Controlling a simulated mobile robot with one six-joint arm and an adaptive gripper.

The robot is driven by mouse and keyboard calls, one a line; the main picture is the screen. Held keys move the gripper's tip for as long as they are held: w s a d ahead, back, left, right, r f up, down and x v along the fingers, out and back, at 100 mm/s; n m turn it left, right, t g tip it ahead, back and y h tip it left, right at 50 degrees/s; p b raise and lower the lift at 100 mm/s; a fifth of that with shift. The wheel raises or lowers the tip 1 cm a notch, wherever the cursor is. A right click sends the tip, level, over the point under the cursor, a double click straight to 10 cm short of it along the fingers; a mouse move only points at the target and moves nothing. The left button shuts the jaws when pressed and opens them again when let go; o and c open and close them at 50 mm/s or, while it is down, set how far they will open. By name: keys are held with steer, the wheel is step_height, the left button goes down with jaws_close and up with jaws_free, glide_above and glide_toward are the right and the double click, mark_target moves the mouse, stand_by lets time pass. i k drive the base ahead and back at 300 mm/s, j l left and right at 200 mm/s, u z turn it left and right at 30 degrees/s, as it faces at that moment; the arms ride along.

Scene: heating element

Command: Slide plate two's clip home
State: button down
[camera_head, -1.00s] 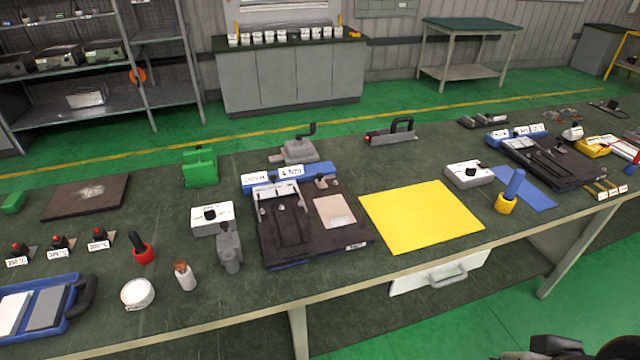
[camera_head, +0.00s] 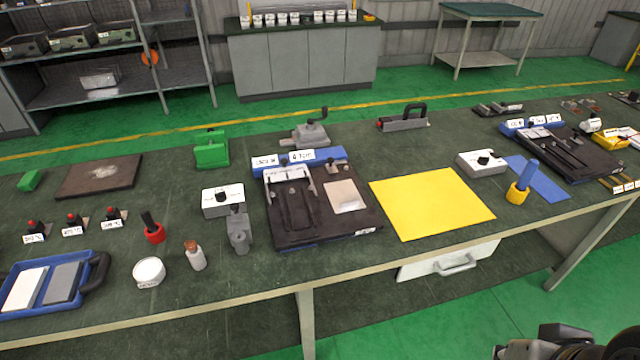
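A dark plate fixture (camera_head: 285,222) with raised rails and a light clip-like bracket (camera_head: 287,173) lies at the middle of the bench. A blue strip (camera_head: 330,158) with white labels runs behind it; one label seems to read "4 Nm". A second dark fixture (camera_head: 572,160) with a blue labelled strip lies at the right. I cannot tell which one is plate two, nor how its clip sits. A dark, rounded part of my arm shows at the bottom right edge, apart from the bench. My gripper's fingers are not in view.
A yellow sheet (camera_head: 432,203) lies right of the middle fixture. A grey upright tool (camera_head: 238,232) and a white box (camera_head: 222,200) stand to its left. A white box with a black knob (camera_head: 482,162) and a blue-handled tool (camera_head: 522,183) stand between the fixtures.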

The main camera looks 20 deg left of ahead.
mark_target(331, 168)
steer(key=i+j, duration=1)
steer(key=i, duration=0.1)
